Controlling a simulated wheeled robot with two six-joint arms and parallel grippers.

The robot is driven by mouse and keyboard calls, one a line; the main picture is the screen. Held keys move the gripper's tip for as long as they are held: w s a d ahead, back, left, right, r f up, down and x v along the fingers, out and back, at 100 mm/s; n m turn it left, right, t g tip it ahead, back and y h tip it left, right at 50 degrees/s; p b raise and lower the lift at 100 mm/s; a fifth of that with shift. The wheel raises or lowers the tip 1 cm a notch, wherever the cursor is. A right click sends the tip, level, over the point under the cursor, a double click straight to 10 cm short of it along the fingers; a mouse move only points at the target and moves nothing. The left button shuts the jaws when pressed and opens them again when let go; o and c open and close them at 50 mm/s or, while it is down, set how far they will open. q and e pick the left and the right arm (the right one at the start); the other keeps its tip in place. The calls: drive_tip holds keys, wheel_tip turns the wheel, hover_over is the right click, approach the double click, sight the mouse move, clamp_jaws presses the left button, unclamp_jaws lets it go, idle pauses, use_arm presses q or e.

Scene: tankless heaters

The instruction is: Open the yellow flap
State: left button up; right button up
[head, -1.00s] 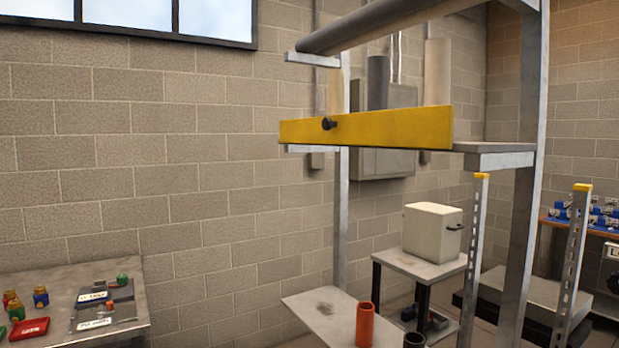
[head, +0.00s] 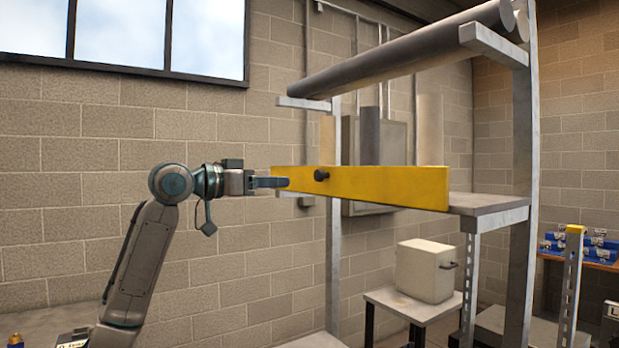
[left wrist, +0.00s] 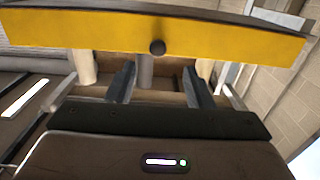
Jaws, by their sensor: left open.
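The yellow flap (head: 400,187) is a long bar along the front of a metal rack's shelf, with a dark round knob (head: 321,175) toward its left end. My left gripper (head: 284,182) reaches in from the left near the flap's left end, left of the knob. In the left wrist view the flap (left wrist: 90,33) crosses the top, and the knob (left wrist: 157,47) sits ahead of the two spread fingers (left wrist: 158,88). The left gripper is open and empty; the knob is not between its fingers. My right gripper is not in view.
The rack's shelf (head: 487,204) extends to the right of the flap, with large dark pipes (head: 400,58) on the arms above. A white box (head: 426,270) stands on a small table below. A yellow-capped post (head: 570,290) stands at right.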

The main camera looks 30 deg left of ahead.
sight(317, 175)
use_arm(q)
drive_tip(key=p+x, duration=0.1)
drive_tip(key=x, duration=0.2)
drive_tip(key=r+p+x, duration=0.1)
drive_tip(key=p+x, duration=0.1)
drive_tip(key=x, duration=0.1)
drive_tip(key=p+x, duration=0.2)
drive_tip(key=x, duration=0.1)
drive_tip(key=shift+d+r, duration=0.25)
drive_tip(key=shift+r, duration=0.05)
drive_tip(key=shift+w+d+f+p, duration=0.1)
drive_tip(key=shift+w+f+p, duration=0.05)
drive_tip(key=shift+w+p, duration=0.2)
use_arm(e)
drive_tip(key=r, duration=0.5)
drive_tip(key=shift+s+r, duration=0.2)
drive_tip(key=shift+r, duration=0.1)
use_arm(q)
clamp_jaws()
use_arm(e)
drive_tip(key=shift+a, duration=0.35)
